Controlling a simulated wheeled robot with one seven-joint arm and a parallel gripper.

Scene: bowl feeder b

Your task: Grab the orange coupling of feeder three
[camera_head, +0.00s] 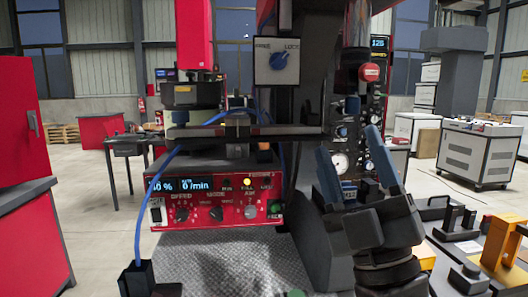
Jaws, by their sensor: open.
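My gripper (347,142) is right of centre, pointing up, with its two blue-grey fingers spread apart and nothing seen between them. A red control box (222,193) with a blue display, knobs and lit buttons stands left of it; the small label at its upper right is too small to read surely. An orange block-like part (502,240) stands at the right edge, to the right of my gripper and apart from it. I cannot tell whether it is the coupling. No other clearly orange coupling shows.
A blue hose (139,220) runs down to a dark block (136,279) at lower left. A gauge panel (347,158) is behind my gripper. A red cabinet (28,190) is at left. Open floor (95,210) shows beyond.

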